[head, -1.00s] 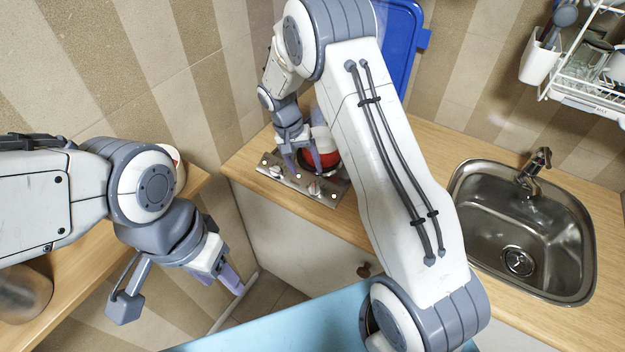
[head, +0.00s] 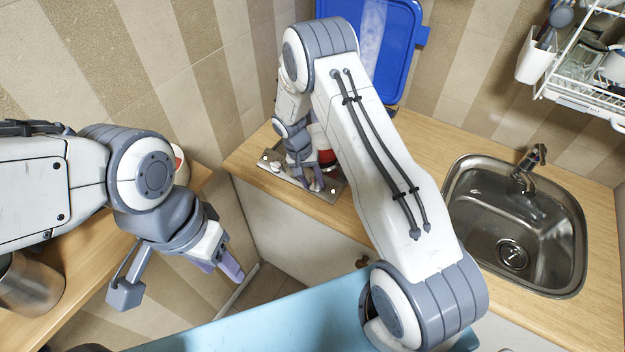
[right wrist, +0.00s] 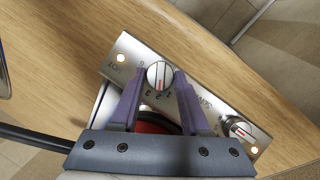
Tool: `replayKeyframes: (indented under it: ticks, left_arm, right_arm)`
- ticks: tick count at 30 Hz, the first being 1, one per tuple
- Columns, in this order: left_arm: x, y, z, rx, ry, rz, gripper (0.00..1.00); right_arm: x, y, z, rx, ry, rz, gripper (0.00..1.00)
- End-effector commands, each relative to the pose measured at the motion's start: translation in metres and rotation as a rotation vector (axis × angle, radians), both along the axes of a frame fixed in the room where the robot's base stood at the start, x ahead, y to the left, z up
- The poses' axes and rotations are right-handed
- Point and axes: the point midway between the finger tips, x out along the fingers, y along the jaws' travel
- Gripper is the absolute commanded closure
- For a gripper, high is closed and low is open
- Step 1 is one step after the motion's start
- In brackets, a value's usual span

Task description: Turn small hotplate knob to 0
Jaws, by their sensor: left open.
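The steel hob panel (head: 272,166) is on the wooden counter, partly hidden behind my right arm. The other knob (right wrist: 237,128) is to the lower right, clear of the fingers. The right fingers straddle the first knob with narrow gaps showing. My left gripper (head: 222,270) is open and empty, away from the hob.
A red object (head: 326,157) shows behind the right gripper on the hob. A blue board (head: 405,50) leans at the back wall. The sink (head: 510,225) and dish rack (head: 580,95) are to the right. A metal pot (head: 30,285) is at the lower left.

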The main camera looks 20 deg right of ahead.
Motion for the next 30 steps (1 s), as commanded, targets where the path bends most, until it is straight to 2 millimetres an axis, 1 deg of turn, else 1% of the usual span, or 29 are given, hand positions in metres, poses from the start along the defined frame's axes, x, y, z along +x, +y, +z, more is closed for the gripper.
replayKeyframes:
  ticks: [8, 14, 20, 30]
  left_arm:
    - [0.000, 0.000, -0.002, 0.000, 0.000, 0.000, 0.50]
    - [0.000, 0.000, -0.012, 0.000, 0.000, 0.002, 0.50]
    - [0.000, 0.000, -0.027, 0.000, 0.000, 0.004, 0.50]
    - [0.000, 0.000, -0.054, 0.000, 0.001, 0.007, 0.50]
  right_arm:
    - [0.000, 0.001, 0.000, -0.004, 0.005, 0.012, 1.00]
    - [0.001, 0.002, -0.002, -0.026, 0.033, 0.073, 1.00]
    - [0.001, 0.003, -0.004, -0.070, 0.087, 0.199, 1.00]
    - [0.001, 0.007, -0.005, -0.167, 0.211, 0.478, 1.00]
